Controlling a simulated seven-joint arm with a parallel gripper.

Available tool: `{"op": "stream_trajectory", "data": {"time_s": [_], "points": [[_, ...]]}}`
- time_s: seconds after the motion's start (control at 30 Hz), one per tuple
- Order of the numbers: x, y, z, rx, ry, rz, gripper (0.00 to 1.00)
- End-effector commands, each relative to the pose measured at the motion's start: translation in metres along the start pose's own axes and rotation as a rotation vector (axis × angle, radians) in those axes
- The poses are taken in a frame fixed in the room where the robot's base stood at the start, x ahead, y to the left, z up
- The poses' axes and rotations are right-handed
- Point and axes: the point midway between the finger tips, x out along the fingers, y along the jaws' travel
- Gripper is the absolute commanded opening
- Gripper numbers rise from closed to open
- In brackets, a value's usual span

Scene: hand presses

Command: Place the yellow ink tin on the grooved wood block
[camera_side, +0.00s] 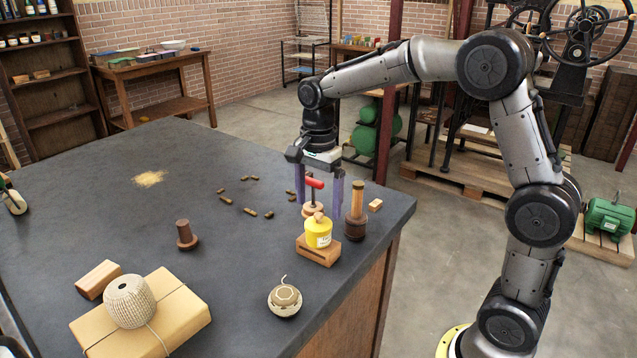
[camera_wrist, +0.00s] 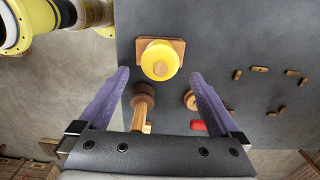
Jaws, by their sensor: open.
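The yellow ink tin (camera_side: 319,234) has a pale wooden knob on top and stands upright on a brown wood block (camera_side: 317,254) with a dark groove in its side. I see no finger touching the tin.
A red-handled tool (camera_side: 315,184) and an upright wooden-handled tool (camera_side: 357,212) stand close behind the block. A small twine ball (camera_side: 285,300) lies in front, and a wrapped parcel (camera_side: 175,312) is at left. The table's right edge is near.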

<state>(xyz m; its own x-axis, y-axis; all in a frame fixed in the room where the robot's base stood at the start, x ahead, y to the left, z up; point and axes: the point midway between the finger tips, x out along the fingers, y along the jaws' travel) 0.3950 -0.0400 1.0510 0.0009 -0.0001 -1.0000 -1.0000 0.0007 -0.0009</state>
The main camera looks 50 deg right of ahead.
Motion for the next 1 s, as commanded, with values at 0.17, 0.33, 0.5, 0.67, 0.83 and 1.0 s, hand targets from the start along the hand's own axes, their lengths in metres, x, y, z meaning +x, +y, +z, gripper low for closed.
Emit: {"op": "stream_trajectory", "data": {"time_s": [0.17,0.33,0.5,0.67,0.83,1.0], "points": [[-0.029,-0.001,0.0,0.0,0.0,-0.001,0.99],[-0.042,0.0,0.0,0.0,0.0,0.0,0.99],[-0.048,0.004,0.001,-0.024,0.001,-0.007,0.99],[-0.066,0.038,0.01,-0.241,0.016,-0.08,0.99],[-0.081,0.106,0.024,-0.664,0.084,-0.207,0.99],[-0.073,0.171,0.034,-1.086,0.203,-0.313,0.99]]}}
